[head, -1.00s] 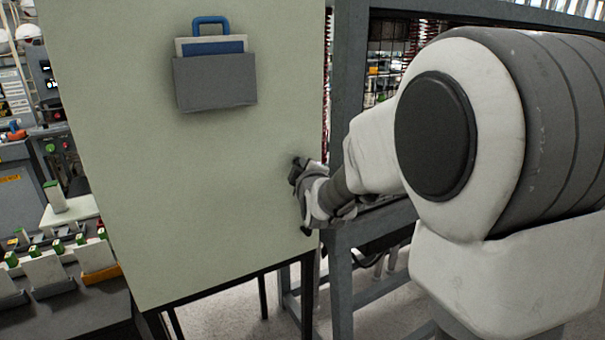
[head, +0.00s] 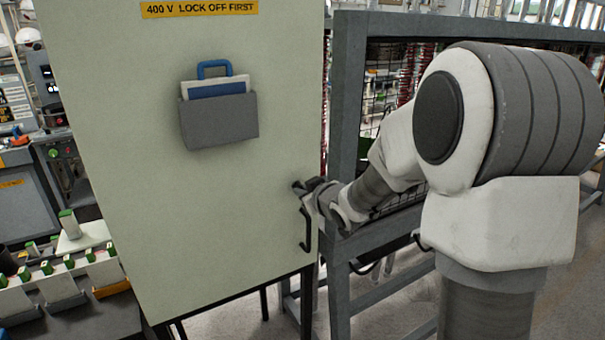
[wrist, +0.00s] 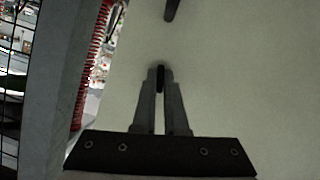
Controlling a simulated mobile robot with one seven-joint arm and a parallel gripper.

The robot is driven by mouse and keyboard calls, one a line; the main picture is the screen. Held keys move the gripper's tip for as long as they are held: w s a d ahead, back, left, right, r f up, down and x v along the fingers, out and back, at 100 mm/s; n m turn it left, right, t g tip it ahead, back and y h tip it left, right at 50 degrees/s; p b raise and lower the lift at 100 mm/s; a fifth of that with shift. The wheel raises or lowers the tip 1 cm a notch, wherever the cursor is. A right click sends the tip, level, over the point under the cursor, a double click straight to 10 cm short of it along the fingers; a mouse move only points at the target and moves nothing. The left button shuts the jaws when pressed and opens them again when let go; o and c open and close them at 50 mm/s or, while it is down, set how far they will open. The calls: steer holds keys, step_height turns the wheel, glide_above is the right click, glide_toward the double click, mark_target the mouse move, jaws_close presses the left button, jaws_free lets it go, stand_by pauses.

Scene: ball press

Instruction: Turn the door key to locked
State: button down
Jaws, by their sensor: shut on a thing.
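The cabinet door (head: 190,230) is pale green-grey and closed, with a dark handle (head: 306,235) low at its right edge. My gripper (head: 302,187) is at the door's right edge, just above the handle. In the wrist view my gripper (wrist: 160,73) has its fingers close together around a small dark key (wrist: 160,79). Only a narrow dark piece of the key shows between the fingertips, so its lock position cannot be read. In the head view the key is hidden by the gripper. The dark handle also shows at the top of the wrist view (wrist: 171,10).
A grey document pocket (head: 220,120) hangs on the door below a yellow label (head: 199,9) reading "400 V LOCK OFF FIRST". A grey frame post (head: 345,100) stands close to the right of the door. A bench with several trays (head: 60,285) is at the left.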

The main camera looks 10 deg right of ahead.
steer(key=shift+d+r+m+y+p, duration=0.15)
steer(key=shift+m+y+p, duration=0.6)
steer(key=shift+p, duration=1.15)
steer(key=shift+m+p, duration=0.3)
steer(key=shift+m, duration=0.05)
steer(key=c, duration=1)
jaws_free()
steer(key=shift+o, duration=0.2)
steer(key=v, duration=1.7)
steer(key=shift+r+p, duration=0.35)
steer(key=shift+p, duration=0.05)
